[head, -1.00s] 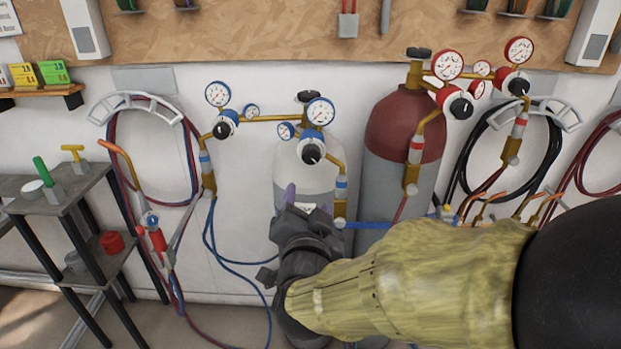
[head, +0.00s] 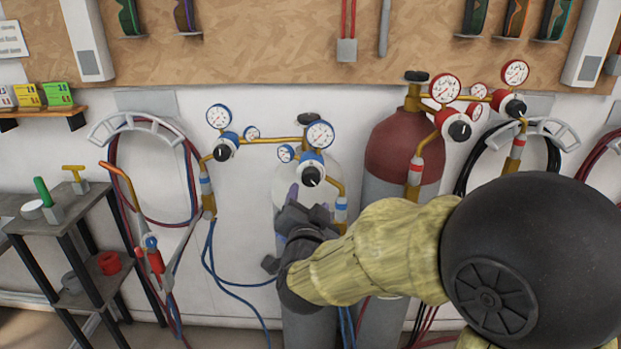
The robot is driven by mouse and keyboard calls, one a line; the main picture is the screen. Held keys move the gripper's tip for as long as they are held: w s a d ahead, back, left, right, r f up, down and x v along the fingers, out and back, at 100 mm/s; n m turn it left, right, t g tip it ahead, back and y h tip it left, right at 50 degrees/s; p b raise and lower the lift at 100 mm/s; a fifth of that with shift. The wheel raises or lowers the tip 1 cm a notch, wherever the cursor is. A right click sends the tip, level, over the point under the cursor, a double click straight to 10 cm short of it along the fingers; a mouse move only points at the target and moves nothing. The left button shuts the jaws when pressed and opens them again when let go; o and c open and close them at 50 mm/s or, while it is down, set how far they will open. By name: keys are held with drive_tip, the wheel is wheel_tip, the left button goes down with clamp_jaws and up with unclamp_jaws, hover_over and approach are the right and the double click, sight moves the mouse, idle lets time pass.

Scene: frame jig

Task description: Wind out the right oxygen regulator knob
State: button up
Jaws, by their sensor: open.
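The right oxygen regulator knob (head: 312,177) is a black knob on the front of a blue and white regulator body. It sits below a blue-rimmed gauge (head: 320,134) on the pale oxygen cylinder (head: 282,188). The left oxygen regulator knob (head: 222,153) is a similar black knob to its left, below another blue-rimmed gauge (head: 219,117). My gripper (head: 306,198) is open, just below the right knob in the picture. My wrist and arm hide the cylinder's middle.
A maroon-topped cylinder (head: 400,150) with red-rimmed gauges stands to the right, partly behind my arm. Blue hoses (head: 213,240) hang on the left. A dark shelf stand (head: 60,222) with small items is at far left.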

sight(310, 181)
drive_tip(key=w, duration=0.9)
drive_tip(key=shift+w+p, duration=0.35)
drive_tip(key=shift+p, duration=0.05)
drive_tip(key=c, duration=1)
